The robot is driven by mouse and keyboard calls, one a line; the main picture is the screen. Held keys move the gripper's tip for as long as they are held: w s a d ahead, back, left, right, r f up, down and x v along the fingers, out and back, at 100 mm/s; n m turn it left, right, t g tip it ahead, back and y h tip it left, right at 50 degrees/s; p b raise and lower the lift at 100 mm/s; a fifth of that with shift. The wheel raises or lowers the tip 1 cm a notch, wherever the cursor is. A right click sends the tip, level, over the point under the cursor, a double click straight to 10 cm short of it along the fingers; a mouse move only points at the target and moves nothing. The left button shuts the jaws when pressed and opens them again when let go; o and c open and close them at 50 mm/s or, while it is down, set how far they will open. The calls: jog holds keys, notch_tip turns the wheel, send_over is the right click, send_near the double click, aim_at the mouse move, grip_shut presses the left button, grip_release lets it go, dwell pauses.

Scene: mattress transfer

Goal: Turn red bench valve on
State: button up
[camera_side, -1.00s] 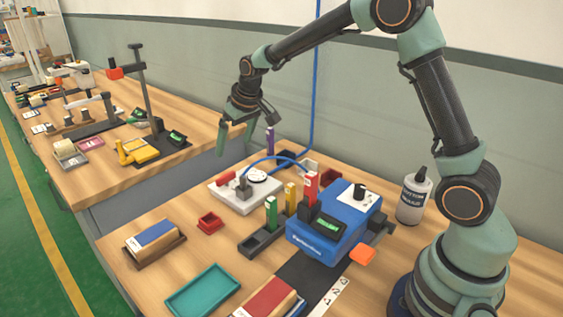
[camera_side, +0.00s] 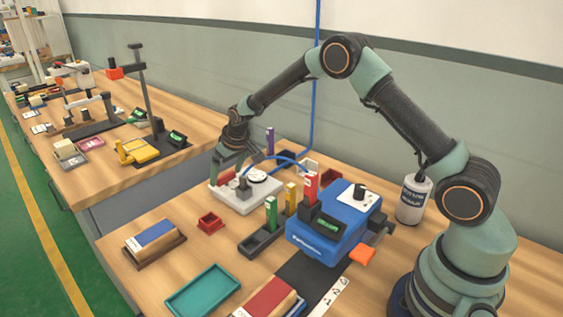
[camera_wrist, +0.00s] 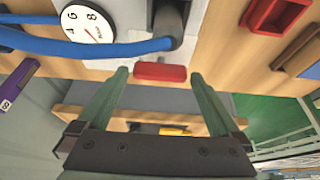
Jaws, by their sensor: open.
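The red valve handle (camera_wrist: 160,72) is a short red bar on the white valve block. In the wrist view it lies between and just beyond my two open fingertips. In the side view my gripper (camera_side: 229,170) is over the back left part of the white valve block (camera_side: 240,200), and its fingers largely hide the red handle. My gripper also shows in the wrist view (camera_wrist: 158,78), open and empty, with a finger on each side of the handle. I cannot tell whether a finger touches it. A round gauge (camera_wrist: 86,24) with a red needle sits on the block.
A blue hose (camera_wrist: 110,48) runs beside the gauge. A purple marker-like piece (camera_side: 270,140) stands behind the block. A small red tray (camera_side: 210,222) lies in front, and a blue machine (camera_side: 335,228) stands to the right.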

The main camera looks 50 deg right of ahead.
jog(key=shift+w+f, duration=0.1)
jog(key=shift+f, duration=0.05)
jog(key=c, duration=1.1)
jog(key=shift+m, duration=0.7)
jog(key=shift+a, duration=0.1)
jog(key=o, duration=1.1)
jog(key=v, duration=1.2)
